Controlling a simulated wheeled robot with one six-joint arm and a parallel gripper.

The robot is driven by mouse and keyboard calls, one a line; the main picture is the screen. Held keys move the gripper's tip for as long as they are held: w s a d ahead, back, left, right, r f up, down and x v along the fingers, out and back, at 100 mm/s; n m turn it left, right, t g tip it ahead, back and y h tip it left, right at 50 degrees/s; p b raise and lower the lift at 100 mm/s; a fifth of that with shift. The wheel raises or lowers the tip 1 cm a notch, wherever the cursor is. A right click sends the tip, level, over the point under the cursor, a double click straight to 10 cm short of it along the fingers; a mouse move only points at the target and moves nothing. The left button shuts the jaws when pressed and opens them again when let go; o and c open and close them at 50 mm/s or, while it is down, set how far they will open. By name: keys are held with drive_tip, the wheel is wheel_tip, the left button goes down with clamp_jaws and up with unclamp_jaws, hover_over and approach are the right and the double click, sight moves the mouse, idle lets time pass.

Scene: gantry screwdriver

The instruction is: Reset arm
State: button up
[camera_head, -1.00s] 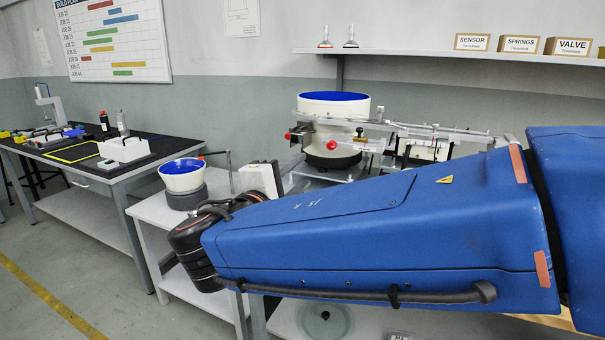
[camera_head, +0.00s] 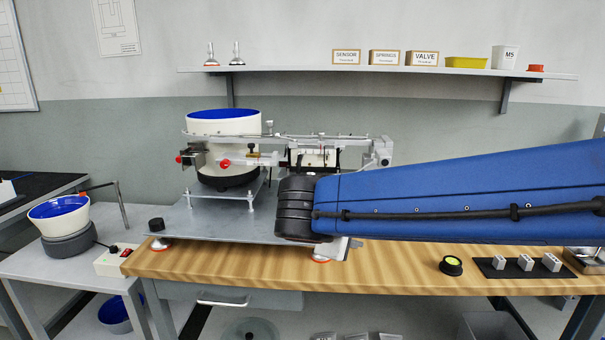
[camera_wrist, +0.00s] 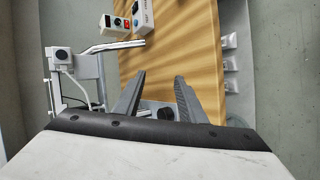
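My blue arm reaches in from the right in the head view, and its dark wrist sits in front of the feeder machine's base plate. My gripper (camera_wrist: 157,96) shows in the wrist view with its two grey fingers spread apart over the wooden bench top. No object shows held between them. The head view does not show the fingers clearly. The feeder machine has a white bowl with a blue inside (camera_head: 223,122) and a metal rail (camera_head: 300,138); my arm covers part of its lower right.
The wooden bench (camera_head: 400,272) carries a black block with several grey parts (camera_head: 525,266) and a black-and-yellow round item (camera_head: 452,265). A smaller blue-lined bowl (camera_head: 60,211) stands on the left table. A wall shelf (camera_head: 400,71) holds boxes.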

drive_tip(key=s+d+f+m+g+y, duration=0.1)
drive_tip(key=s+d+f+m+g, duration=0.1)
drive_tip(key=s+d+f, duration=0.3)
drive_tip(key=s+d+f+m+g, duration=0.1)
drive_tip(key=s+d+m+g, duration=0.1)
drive_tip(key=d, duration=0.6)
drive_tip(key=s+d+f+m+y, duration=0.2)
drive_tip(key=s+f+m, duration=0.1)
drive_tip(key=s, duration=0.3)
drive_tip(key=s+d+f+m+y, duration=0.2)
drive_tip(key=s+f+m+y, duration=0.1)
drive_tip(key=s, duration=0.4)
drive_tip(key=shift+s+f+m, duration=0.15)
drive_tip(key=shift+f+m, duration=0.5)
drive_tip(key=shift+m, duration=0.35)
